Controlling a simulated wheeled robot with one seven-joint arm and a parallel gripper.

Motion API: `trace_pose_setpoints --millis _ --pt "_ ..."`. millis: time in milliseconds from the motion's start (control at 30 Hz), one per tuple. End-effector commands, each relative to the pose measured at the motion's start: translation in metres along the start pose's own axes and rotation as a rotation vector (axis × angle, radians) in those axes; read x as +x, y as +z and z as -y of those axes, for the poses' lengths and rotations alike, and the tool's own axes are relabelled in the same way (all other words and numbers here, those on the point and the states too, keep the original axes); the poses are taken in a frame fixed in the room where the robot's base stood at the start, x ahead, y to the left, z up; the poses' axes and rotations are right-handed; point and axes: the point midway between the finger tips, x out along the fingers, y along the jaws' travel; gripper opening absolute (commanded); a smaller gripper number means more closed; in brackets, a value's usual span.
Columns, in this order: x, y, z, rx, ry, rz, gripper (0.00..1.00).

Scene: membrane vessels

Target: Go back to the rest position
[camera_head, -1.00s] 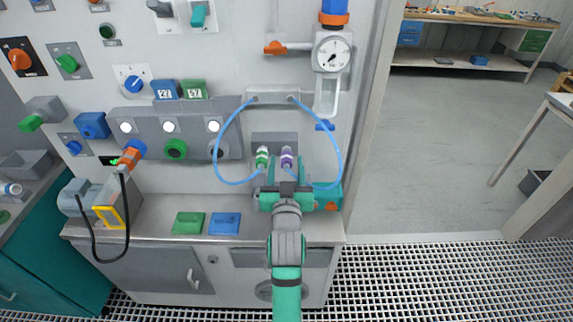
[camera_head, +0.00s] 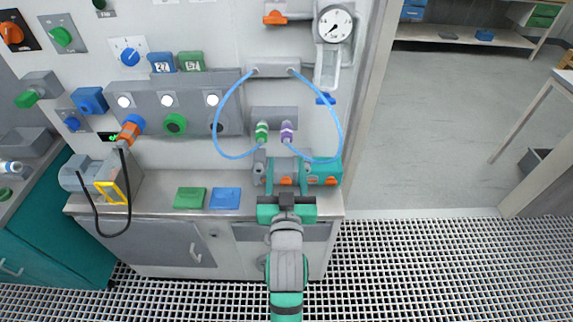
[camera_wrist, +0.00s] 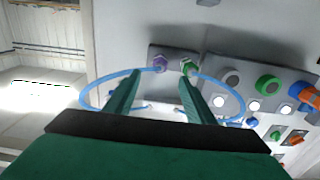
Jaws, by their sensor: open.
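My gripper (camera_head: 286,188) is open and empty in the head view, in front of the bench at its front edge. Behind it stand a green-ringed connector (camera_head: 262,132) and a purple connector (camera_head: 287,132), side by side at a grey block (camera_head: 274,115), each with a blue hose. In the wrist view my two green fingers (camera_wrist: 157,85) are spread apart. The purple connector (camera_wrist: 160,62) and the green connector (camera_wrist: 187,65) show beyond them, apart from the fingers.
A teal and grey unit (camera_head: 322,172) with orange parts lies on the bench behind my gripper. A green block (camera_head: 189,198) and a blue block (camera_head: 225,198) lie to the left. A pressure gauge (camera_head: 335,24) hangs above. Open floor (camera_head: 430,130) lies to the right.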

Motion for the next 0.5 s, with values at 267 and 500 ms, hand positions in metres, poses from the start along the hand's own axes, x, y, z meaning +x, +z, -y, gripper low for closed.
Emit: trace_pose_setpoints --millis 267,500 --pt "0.000 0.000 0.000 0.000 0.000 0.000 0.49" --pt "-0.009 0.016 0.000 0.002 0.000 0.013 0.49"
